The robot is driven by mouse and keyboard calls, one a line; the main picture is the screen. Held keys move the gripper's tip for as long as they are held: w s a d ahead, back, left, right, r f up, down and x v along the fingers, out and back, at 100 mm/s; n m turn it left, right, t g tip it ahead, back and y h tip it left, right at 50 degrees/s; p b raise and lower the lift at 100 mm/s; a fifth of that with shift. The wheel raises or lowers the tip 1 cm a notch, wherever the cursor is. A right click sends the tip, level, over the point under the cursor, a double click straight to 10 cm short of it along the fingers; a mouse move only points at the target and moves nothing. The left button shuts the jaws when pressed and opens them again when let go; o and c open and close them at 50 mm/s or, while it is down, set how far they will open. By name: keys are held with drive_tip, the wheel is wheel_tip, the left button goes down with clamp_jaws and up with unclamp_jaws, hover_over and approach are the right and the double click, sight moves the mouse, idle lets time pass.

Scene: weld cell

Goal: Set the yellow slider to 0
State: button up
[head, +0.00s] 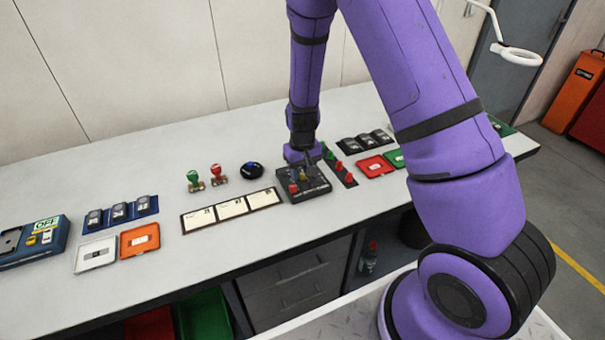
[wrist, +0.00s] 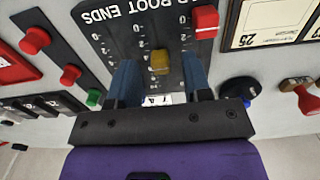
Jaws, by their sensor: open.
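The yellow slider (wrist: 160,62) is a small block on a dark panel (wrist: 120,25) lettered "ROOT ENDS". Its track has a number scale with 0 towards the top of the wrist view. The yellow slider sits below that 0 mark; its exact reading is unclear. My gripper (wrist: 160,76) is open, with one blue finger on each side of the yellow slider in that view; I cannot tell whether either touches it. In the head view my gripper is low over the panel (head: 316,192), and the yellow slider (head: 302,176) shows just in front of it.
A red slider (wrist: 206,20) stands on the same panel, close to the right finger. A strip with red and green buttons (head: 339,166) lies to the panel's right. A blue-black knob (head: 251,170) and white cards (head: 232,209) lie to its left.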

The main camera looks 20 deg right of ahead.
sight(309, 190)
drive_tip(key=shift+f, duration=0.7)
drive_tip(key=shift+c, duration=0.4)
clamp_jaws()
drive_tip(key=shift+s, duration=2.05)
drive_tip(key=shift+o, duration=0.4)
unclamp_jaws()
drive_tip(key=shift+r, duration=0.1)
wheel_tip(309, 190, up, 11)
drive_tip(key=shift+f, duration=0.2)
